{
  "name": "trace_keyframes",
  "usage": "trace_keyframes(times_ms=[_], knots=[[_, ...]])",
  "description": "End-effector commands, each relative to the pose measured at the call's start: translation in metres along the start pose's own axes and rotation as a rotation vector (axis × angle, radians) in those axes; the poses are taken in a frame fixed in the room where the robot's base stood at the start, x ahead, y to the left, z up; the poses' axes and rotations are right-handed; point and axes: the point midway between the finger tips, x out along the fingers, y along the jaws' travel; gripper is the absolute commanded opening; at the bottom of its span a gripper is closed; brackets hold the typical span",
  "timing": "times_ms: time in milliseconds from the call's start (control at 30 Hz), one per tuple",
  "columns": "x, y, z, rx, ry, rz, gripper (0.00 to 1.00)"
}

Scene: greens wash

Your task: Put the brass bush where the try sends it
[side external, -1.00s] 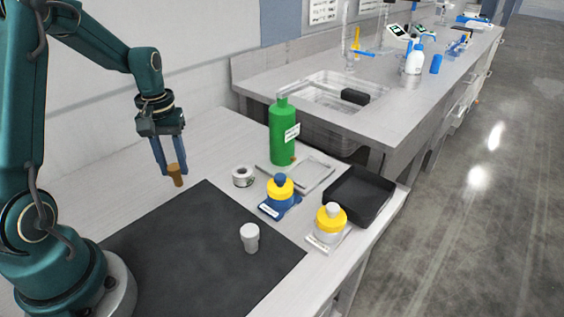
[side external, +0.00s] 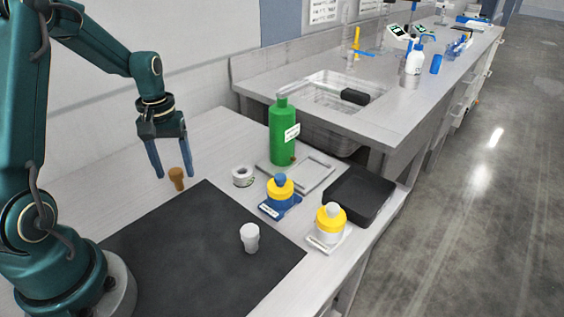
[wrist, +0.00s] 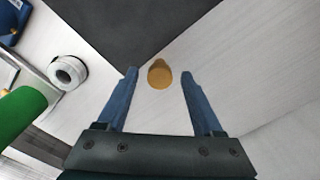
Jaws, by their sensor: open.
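The brass bush (side external: 177,179) stands on the pale worktop just off the back edge of the dark mat, a wider top on a narrower body. My gripper (side external: 173,176) is open with its blue fingers spread either side of the bush. In the wrist view the bush (wrist: 159,76) shows between the fingertips (wrist: 160,73), with a gap on both sides. A yellow-collared piece with a blue top (side external: 281,188) stands on a blue base, and one with a white top (side external: 331,219) on a white base. A small white cup-like piece (side external: 250,238) stands on the mat.
The dark mat (side external: 190,260) is mostly clear. A sink bench lies beyond.

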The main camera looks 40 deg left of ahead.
Motion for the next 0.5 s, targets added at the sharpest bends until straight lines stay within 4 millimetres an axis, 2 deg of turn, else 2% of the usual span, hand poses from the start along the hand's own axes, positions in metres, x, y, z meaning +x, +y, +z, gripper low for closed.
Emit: trace_keyframes(times_ms=[500], knots=[[-0.097,0.0,-0.001,0.0,0.007,0.001,0.68]])
